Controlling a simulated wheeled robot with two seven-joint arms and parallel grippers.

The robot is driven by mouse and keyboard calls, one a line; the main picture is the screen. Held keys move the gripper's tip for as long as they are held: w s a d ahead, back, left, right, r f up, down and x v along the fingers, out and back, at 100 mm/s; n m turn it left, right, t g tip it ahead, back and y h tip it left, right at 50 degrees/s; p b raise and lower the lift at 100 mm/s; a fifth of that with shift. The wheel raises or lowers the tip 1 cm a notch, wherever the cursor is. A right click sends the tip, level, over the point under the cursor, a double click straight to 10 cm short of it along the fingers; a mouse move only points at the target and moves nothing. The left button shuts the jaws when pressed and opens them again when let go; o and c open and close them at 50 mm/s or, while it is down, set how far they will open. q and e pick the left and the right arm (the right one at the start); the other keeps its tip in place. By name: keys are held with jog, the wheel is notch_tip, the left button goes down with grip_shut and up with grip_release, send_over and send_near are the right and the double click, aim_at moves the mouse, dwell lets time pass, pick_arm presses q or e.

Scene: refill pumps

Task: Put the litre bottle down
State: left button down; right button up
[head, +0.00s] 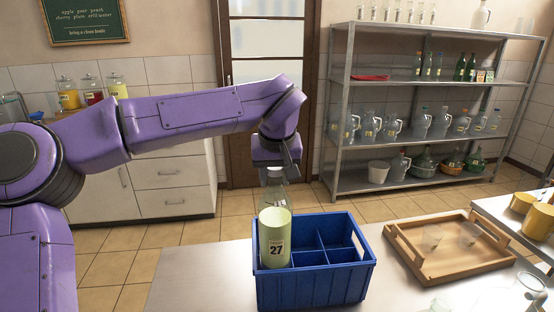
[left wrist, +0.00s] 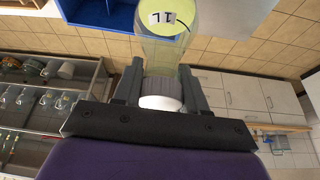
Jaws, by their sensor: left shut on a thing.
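The litre bottle (head: 275,235) is clear, with pale green contents and a label reading 27. It hangs upright from my left gripper (head: 276,168), over the left side of the blue crate (head: 312,288). Its lower end overlaps the left compartments; I cannot tell whether it touches the crate floor. In the left wrist view, the fingers of my left gripper (left wrist: 161,82) are shut on the bottle's neck, just by the white cap (left wrist: 160,103). A 1L tag shows on the bottle (left wrist: 163,48). The crate's other visible compartments look empty. My right gripper is not in view.
A wooden tray (head: 455,272) with clear glass pieces stands right of the crate on the steel table (head: 205,285). More glassware and yellow items stand at the right edge. A metal shelf (head: 430,138) with several bottles and jugs is behind. The table left of the crate is clear.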

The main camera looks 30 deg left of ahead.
aim_at(275, 214)
pick_arm(q)
notch_tip(275, 214, down, 11)
jog(key=shift+r+p, duration=0.2)
jog(key=shift+p, duration=0.1)
jog(key=c, duration=0.6)
grip_release()
jog(key=shift+s+f, duration=0.1)
jog(key=v, duration=1.2)
jog(key=shift+a+b, duration=0.1)
jog(key=shift+b, duration=0.3)
